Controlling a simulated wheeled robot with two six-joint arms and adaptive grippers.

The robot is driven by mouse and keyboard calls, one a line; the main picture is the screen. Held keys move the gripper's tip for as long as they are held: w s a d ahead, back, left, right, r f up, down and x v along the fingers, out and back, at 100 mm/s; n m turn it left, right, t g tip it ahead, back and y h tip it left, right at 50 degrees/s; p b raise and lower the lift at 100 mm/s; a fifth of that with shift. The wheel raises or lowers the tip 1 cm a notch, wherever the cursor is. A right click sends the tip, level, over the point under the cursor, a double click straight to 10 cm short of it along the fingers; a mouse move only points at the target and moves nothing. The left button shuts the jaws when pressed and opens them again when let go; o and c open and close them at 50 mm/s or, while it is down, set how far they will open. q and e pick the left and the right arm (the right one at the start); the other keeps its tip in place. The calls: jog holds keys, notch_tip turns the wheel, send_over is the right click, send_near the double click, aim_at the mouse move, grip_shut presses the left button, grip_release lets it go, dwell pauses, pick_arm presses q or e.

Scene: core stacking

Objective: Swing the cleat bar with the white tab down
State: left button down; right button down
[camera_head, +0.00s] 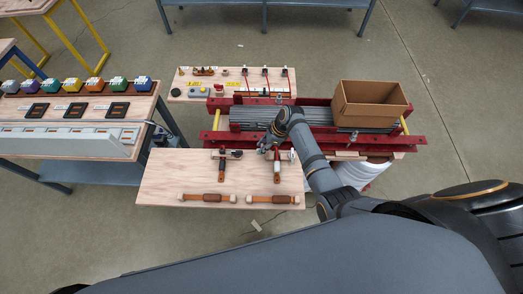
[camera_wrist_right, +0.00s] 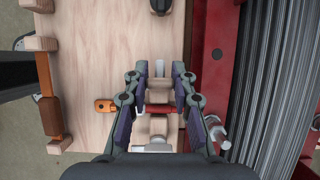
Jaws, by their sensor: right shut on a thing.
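My right gripper (camera_head: 270,146) is low over the right part of the front wooden board. In the right wrist view its two fingers (camera_wrist_right: 158,92) close on either side of a tan, block-like part of a tool with a red shaft (camera_wrist_right: 160,109) and an orange handle end (camera_wrist_right: 105,105). This looks like the hammer (camera_head: 277,167) under my gripper in the head view. Its head is partly hidden by the fingers. Three upright fittings with thin red lines (camera_head: 265,72) stand on the back board. I cannot tell which thing is the cleat bar with the white tab. My left gripper is not in view.
A red-railed fixture (camera_head: 375,138) holds grey strips (camera_head: 250,113) and stands close beside the gripper. An open cardboard box (camera_head: 370,105) sits on it. A side table with coloured boxes (camera_head: 95,84) is left.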

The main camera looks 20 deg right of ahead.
aim_at(268, 153)
jog(key=shift+d, duration=0.1)
jog(key=shift+s+d+r+p, duration=0.2)
jog(key=shift+s+d+p, duration=0.05)
jog(key=shift+d+p, duration=0.5)
jog(key=shift+s+d+f, duration=0.1)
jog(key=shift+d, duration=0.15)
jog(key=shift+s+d+f+p, duration=0.15)
jog(key=shift+d+p, duration=0.1)
jog(key=shift+d, duration=0.25)
jog(key=shift+s+d+p, duration=0.15)
jog(key=shift+d+p, duration=0.05)
jog(key=shift+d, duration=0.35)
jog(key=shift+f, duration=0.1)
